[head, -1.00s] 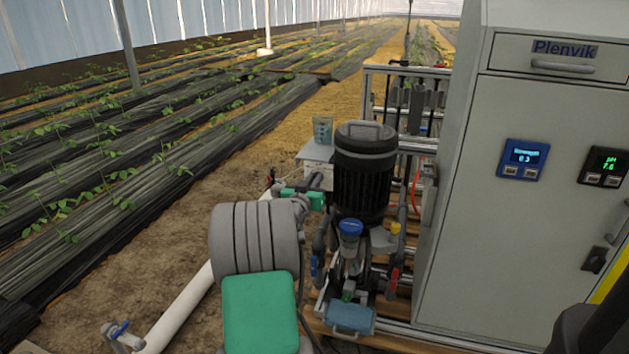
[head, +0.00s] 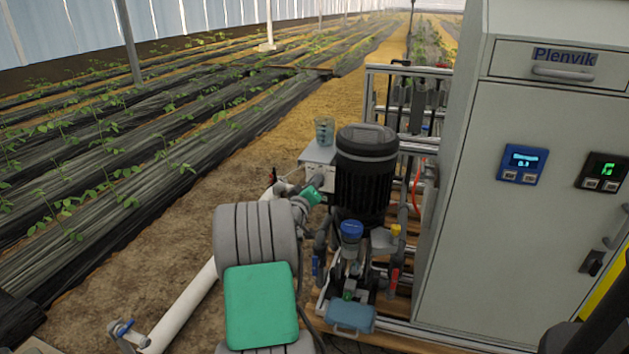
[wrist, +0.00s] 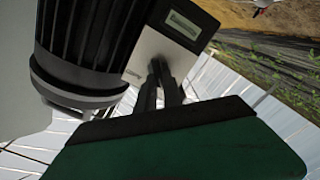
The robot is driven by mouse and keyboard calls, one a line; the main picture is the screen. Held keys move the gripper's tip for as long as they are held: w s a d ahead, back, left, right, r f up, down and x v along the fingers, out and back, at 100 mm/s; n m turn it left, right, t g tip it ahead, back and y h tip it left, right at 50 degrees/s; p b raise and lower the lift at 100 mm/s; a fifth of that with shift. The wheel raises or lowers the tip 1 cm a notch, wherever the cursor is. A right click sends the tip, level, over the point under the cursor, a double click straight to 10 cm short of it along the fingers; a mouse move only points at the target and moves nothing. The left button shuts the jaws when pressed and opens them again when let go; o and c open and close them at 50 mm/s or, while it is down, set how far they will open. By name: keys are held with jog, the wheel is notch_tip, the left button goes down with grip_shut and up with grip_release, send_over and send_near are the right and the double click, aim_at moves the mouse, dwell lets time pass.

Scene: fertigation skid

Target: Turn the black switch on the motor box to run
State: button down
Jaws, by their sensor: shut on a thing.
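The motor box (head: 317,153) is a small pale box on the left side of the black finned motor (head: 365,180). In the wrist view the box face (wrist: 148,40) shows a grey-framed label at its upper right and small lettering at its left edge. My gripper (wrist: 163,68) reaches up to the lower part of this face, its two dark fingers close together at the tips. The black switch is hidden between the fingertips, so its setting cannot be read. In the head view my gripper (head: 318,182) is small, just below the box.
A clear beaker (head: 324,131) stands on the box. Pipes and a blue-capped filter (head: 351,229) sit below the motor. A grey cabinet (head: 530,240) with displays fills the right. A white pipe (head: 182,308) runs along the soil at left, where ground is open.

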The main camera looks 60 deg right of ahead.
jog(key=shift+w+n, duration=0.1)
jog(key=shift+n, duration=0.3)
jog(key=c, duration=1.5)
grip_release()
jog(key=shift+a, duration=0.1)
jog(key=a, duration=0.2)
jog(key=s+a+p, duration=0.1)
jog(key=a, duration=0.4)
jog(key=shift+s+a, duration=0.15)
jog(key=shift+a, duration=0.15)
